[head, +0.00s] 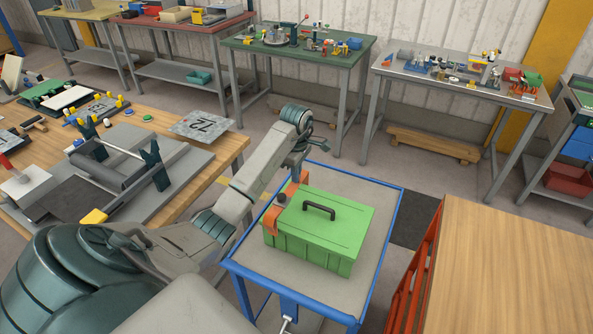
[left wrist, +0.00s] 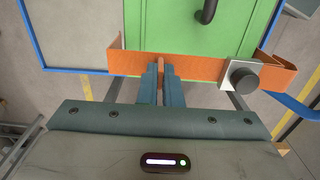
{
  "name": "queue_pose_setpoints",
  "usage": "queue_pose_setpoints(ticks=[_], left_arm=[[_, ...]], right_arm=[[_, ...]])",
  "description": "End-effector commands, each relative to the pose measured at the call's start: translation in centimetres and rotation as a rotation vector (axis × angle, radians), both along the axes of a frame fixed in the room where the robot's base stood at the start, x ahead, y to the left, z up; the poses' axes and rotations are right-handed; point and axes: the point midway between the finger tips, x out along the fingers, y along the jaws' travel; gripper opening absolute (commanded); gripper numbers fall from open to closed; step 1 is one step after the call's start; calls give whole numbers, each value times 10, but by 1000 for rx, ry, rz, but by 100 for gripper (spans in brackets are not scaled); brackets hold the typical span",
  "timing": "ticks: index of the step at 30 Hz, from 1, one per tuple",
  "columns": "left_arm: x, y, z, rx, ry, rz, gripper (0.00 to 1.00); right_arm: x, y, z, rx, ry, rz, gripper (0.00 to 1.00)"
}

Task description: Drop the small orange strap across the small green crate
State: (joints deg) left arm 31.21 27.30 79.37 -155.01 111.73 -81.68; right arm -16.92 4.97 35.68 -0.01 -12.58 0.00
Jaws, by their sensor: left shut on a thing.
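The small green crate (head: 338,218), with a black handle on its lid, stands on a blue-framed cart. It also shows at the top of the left wrist view (left wrist: 180,32). The orange strap (head: 271,221) is at the crate's left end, with one end bent down by the near side. In the left wrist view the strap (left wrist: 205,68) runs sideways with bent ends and carries a plate with a black knob (left wrist: 244,78). My left gripper (left wrist: 161,72) is shut on the strap's middle. I cannot tell whether the strap touches the crate. My right gripper is out of view.
The cart top (head: 350,188) is bare around the crate. A wooden workbench (head: 215,160) with a bending tool stands left, and a wooden-topped cabinet (head: 510,270) stands close at right. Several cluttered benches line the back wall.

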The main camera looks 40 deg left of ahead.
Motion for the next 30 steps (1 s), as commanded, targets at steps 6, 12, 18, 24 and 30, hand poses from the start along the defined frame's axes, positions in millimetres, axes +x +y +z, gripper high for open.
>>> queue_pose_setpoints(ticks=[6,12,18,24,30], left_arm=[[0,0,-21,0,1,0,0],[0,0,-37,0,1,0,0],[0,0,-45,0,0,0,0],[0,0,-45,0,0,0,0],[0,0,-45,0,0,0,0]], right_arm=[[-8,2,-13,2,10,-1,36],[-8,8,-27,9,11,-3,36],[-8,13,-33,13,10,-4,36],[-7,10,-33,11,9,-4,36],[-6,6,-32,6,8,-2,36]])
